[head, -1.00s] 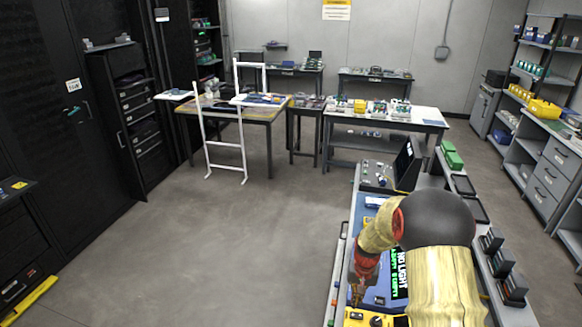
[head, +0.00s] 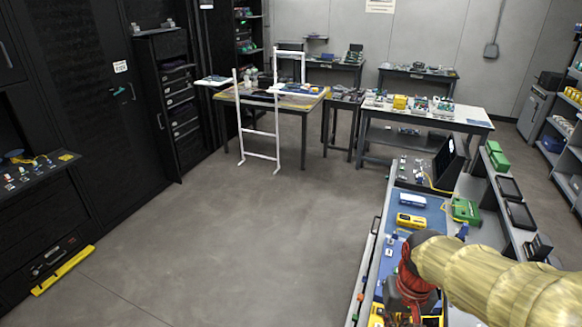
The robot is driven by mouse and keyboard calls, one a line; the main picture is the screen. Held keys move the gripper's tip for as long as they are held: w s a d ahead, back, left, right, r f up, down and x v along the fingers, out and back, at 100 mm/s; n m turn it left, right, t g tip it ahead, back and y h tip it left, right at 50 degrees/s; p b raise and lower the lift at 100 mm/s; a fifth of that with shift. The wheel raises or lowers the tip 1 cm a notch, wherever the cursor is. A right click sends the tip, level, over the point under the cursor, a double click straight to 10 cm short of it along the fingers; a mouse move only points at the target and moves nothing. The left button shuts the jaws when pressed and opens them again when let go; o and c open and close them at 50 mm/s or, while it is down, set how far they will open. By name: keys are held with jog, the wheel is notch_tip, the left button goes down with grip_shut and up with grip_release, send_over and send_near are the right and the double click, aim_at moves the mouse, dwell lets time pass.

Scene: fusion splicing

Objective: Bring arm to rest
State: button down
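My arm (head: 490,275) reaches in from the lower right of the head view, over the near part of the workbench (head: 372,250). Its yellowish links lead to a red and dark wrist. My gripper (head: 408,302) points down at the bottom edge of the picture, above the bench. Its fingertips are small, dark and partly cut off, so I cannot tell whether it is open or holds anything.
A yellow device (head: 411,221), a pale blue box (head: 413,201) and a green device (head: 466,210) lie on the bench beyond my gripper. A dark screen (head: 449,160) stands at its far end. A white frame (head: 262,155) stands farther back.

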jog(key=s+a+r+n+t+b, duration=0.1)
jog(key=s+a+r+t+b, duration=0.3)
jog(key=s+r, duration=0.3)
jog(key=shift+s+r+t+b, duration=0.2)
jog(key=shift+s+t+b, duration=0.1)
jog(key=shift+s+t, duration=0.2)
